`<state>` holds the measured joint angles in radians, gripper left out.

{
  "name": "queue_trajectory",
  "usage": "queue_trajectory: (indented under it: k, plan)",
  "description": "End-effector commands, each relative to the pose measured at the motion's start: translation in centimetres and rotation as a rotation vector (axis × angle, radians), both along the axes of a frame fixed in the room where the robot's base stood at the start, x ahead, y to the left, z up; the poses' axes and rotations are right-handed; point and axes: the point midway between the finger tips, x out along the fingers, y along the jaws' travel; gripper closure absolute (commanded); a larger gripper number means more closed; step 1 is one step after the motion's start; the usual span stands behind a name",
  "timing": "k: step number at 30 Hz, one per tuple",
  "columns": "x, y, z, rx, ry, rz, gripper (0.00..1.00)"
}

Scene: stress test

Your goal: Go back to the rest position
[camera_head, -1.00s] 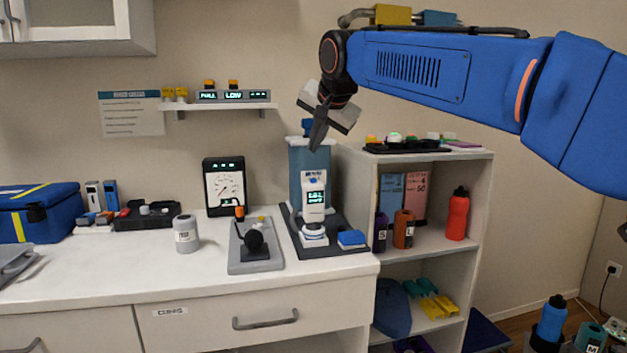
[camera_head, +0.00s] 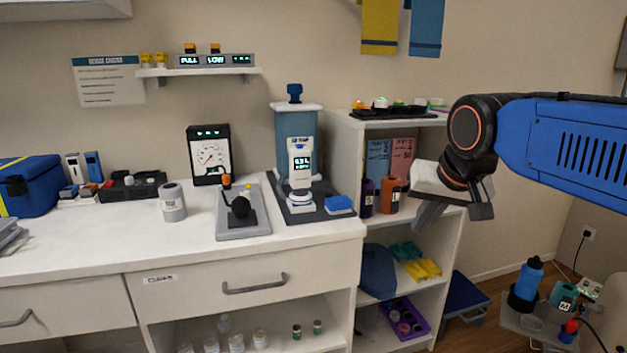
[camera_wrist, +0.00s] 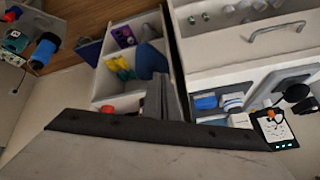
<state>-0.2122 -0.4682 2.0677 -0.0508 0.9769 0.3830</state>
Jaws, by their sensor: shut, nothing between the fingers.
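My arm reaches in from the right edge of the head view. My gripper (camera_head: 422,218) hangs in front of the right side of the open shelf unit (camera_head: 345,250), pointing down and to the left, shut and empty. It appears clear of the shelf, though the exact gap is hard to judge. It hides part of the middle shelf.
The white counter (camera_head: 110,240) left of my gripper holds a blue-topped device (camera_head: 298,140), a gauge (camera_head: 209,155), a grey jar (camera_head: 172,203) and a blue bag (camera_head: 28,188). An orange bottle (camera_head: 390,195) stands on the shelf. A blue bottle (camera_head: 528,278) stands low at right.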

Motion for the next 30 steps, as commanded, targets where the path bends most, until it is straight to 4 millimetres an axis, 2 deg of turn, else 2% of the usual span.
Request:
queue_trajectory:
  k: [1, 3, 9, 12, 15, 20, 30]
  plan:
    - [-2.1, -1.3, -1.9, -0.017, 0.013, 0.006, 1.0]
    - [-4.6, -2.8, -4.4, -0.043, 0.033, 0.023, 1.0]
    - [-11.8, -5.8, -11.9, -0.103, 0.09, 0.073, 1.0]
    - [-14.6, -6.7, -15.0, -0.124, 0.113, 0.095, 1.0]
    - [-16.5, -7.2, -17.2, -0.138, 0.13, 0.109, 1.0]
    - [-17.8, -7.5, -18.8, -0.147, 0.142, 0.123, 1.0]
    - [-17.8, -7.5, -18.9, -0.147, 0.143, 0.125, 1.0]
